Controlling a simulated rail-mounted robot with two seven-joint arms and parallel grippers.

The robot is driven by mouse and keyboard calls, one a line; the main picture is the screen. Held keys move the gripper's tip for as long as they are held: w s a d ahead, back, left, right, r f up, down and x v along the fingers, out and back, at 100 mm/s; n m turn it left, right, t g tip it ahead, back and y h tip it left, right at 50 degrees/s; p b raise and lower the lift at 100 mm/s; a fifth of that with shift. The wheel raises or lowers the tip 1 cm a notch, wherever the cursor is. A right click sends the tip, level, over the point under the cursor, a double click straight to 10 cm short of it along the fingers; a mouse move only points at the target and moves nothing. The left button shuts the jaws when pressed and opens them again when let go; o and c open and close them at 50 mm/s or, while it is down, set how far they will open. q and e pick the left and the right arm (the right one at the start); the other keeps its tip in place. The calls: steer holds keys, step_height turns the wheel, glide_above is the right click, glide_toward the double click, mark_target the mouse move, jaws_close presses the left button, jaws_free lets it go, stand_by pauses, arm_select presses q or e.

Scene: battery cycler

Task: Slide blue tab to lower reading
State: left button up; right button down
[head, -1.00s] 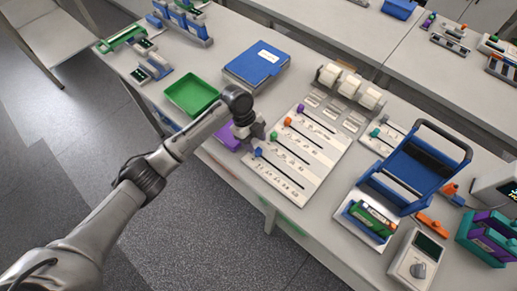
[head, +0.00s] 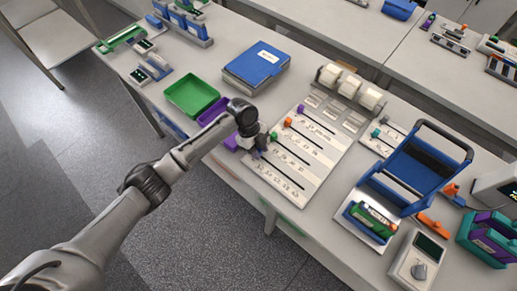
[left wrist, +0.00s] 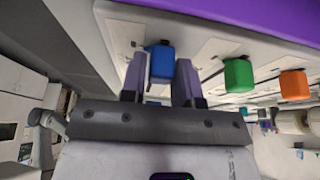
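The slider board (head: 322,158) lies on the near table, with parallel dark slots and a tab for each. The blue tab (left wrist: 162,62) shows in the left wrist view between the two fingers of my left gripper (left wrist: 160,82). The fingers stand apart on either side of it; a small gap shows on its left, and contact on its right is unclear. In the head view my left gripper (head: 257,143) is over the left end of the nearest slot and hides the blue tab. My right gripper is not in view.
Green (head: 273,138), orange (head: 288,122) and purple (head: 301,109) tabs sit at the left ends of the neighbouring slots. A green tray (head: 192,94), purple tray (head: 212,111) and blue binder (head: 257,65) are behind.

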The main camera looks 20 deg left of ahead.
mark_target(287, 176)
arm_select(q)
jaws_close()
steer(key=d+p, duration=0.1)
steer(key=d, duration=0.1)
steer(key=s+d+p, duration=0.1)
steer(key=shift+s+d+r+p, duration=0.1)
steer(key=shift+d+r+p, duration=0.2)
steer(key=shift+r, duration=0.1)
steer(key=d, duration=0.2)
steer(key=s+d+p, duration=0.1)
steer(key=d, duration=0.1)
steer(key=s+d, duration=0.1)
steer(key=shift+d+f+p, duration=0.25)
steer(key=shift+d+p, duration=0.15)
steer(key=shift+s+d+f, duration=0.1)
steer(key=shift+d, duration=0.4)
steer(key=shift+o, duration=2.1)
jaws_free()
steer(key=shift+a, duration=0.1)
